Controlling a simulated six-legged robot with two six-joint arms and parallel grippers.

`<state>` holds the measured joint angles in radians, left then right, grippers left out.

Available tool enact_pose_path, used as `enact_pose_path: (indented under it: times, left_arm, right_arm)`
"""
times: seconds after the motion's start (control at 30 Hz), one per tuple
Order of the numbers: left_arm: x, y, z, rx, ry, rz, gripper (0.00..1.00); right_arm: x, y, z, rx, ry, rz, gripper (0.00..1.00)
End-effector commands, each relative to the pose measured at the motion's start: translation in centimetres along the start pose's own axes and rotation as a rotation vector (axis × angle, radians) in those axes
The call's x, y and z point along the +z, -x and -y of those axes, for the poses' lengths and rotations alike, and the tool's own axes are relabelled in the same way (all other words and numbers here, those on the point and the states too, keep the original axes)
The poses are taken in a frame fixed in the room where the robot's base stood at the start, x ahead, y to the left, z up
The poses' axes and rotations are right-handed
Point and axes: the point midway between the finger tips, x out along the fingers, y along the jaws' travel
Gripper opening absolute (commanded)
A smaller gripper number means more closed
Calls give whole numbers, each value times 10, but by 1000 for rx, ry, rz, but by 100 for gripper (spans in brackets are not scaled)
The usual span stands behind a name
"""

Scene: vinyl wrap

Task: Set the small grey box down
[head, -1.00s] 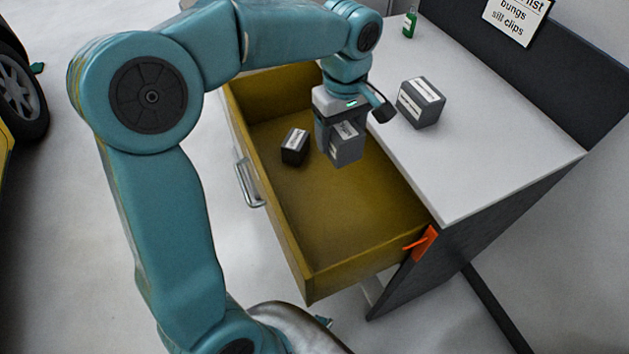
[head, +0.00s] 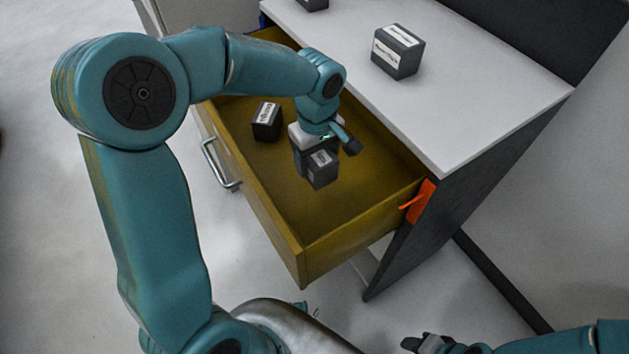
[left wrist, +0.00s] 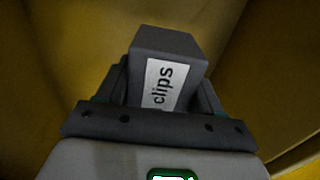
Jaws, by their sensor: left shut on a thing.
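My left gripper (head: 314,165) is shut on a small grey box (head: 321,172) with a white label, inside the open yellow drawer (head: 345,205). In the left wrist view the box (left wrist: 178,50) sits between the fingers, and its label reads "clips". The box is low in the drawer; I cannot tell whether it touches the drawer floor. My right gripper (head: 428,345) shows only in part at the bottom edge of the head view, away from the drawer.
Another dark box (head: 267,121) with a white label lies in the drawer, left of my left gripper. A larger grey box (head: 398,51) stands on the white cabinet top (head: 470,100). The drawer's near floor is clear.

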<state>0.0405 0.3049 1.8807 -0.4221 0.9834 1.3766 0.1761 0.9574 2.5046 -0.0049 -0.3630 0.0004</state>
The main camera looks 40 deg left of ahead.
Motion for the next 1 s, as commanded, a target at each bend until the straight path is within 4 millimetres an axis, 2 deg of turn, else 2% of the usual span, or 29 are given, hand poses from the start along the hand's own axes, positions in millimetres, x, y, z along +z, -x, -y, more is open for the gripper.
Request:
enact_pose_path:
  times: [0.03, 0.1, 0.37, 0.6, 0.97, 1.0]
  left_arm:
    - [-1, -16, 1, -4, 1, 1, 30]
    - [-1, -29, 2, -3, 2, 1, 30]
    - [-2, -52, 3, -1, 1, -1, 30]
    - [-2, -87, 3, -1, 1, 0, 30]
    - [-2, -92, 2, 1, 1, -1, 30]
    - [-2, -91, 2, 1, 1, -1, 73]
  right_arm:
    - [0, -4, -2, 0, 0, 0, 43]
    - [0, -6, -2, 0, 0, 0, 43]
    - [0, -10, -3, 0, 0, 0, 43]
    - [0, -16, -6, 0, 0, 0, 43]
    - [0, -20, -7, 0, 0, 0, 43]
    - [0, -19, -7, 0, 0, 0, 43]
